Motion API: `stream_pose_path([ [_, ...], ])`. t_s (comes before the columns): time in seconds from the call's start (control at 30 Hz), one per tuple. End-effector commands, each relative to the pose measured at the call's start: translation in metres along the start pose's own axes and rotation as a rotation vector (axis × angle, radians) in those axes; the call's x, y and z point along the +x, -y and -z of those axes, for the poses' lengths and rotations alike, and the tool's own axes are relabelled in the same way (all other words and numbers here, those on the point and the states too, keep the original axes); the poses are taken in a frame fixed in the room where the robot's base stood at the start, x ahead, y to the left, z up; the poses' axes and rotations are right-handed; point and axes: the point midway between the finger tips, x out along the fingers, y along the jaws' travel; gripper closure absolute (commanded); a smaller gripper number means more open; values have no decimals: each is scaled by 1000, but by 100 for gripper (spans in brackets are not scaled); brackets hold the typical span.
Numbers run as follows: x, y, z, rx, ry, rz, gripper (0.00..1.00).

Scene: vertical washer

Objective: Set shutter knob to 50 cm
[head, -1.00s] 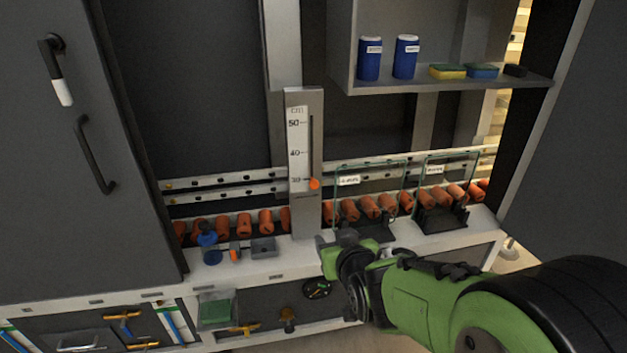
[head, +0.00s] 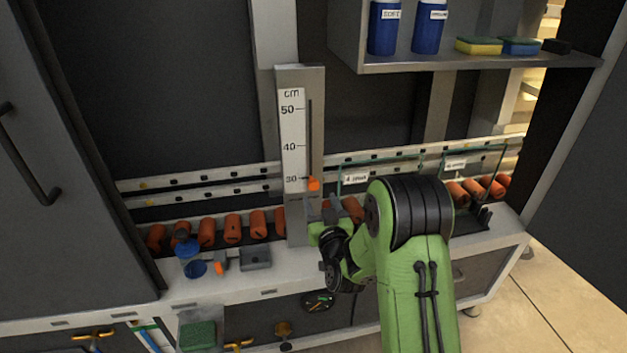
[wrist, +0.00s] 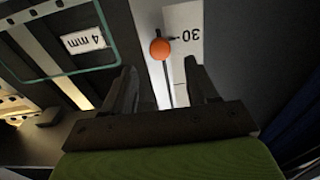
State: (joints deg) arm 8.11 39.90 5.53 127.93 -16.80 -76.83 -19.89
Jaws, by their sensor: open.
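The orange shutter knob (head: 313,184) sits low in the vertical slot of the grey scale post (head: 315,90), just below the 30 mark. The white cm scale (head: 292,145) shows 30, 40 and 50 from bottom to top. The knob (wrist: 159,48) also shows in the wrist view, beside the upside-down 30. My gripper (head: 322,208) is close below the knob in the head view. In the wrist view my gripper (wrist: 160,85) is open, its two fingers apart, with the knob beyond the tips and roughly between them. Nothing is held.
Orange rollers (head: 232,228) line the washer behind the ledge. A blue bottle (head: 187,258) and a small grey block (head: 256,258) stand on the ledge left of the post. A glass panel labelled 4 mm (wrist: 88,38) is beside the post. A shelf (head: 470,62) overhangs at upper right.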

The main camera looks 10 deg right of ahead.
Motion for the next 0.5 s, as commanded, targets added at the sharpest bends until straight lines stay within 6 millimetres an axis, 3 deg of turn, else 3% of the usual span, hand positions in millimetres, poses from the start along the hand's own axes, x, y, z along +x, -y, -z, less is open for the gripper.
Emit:
stream_pose_path([
  [0.3, 63, -1, 5, 2, -4, -1, 42],
  [0.5, 82, 0, 1, 0, -2, 1, 42],
])
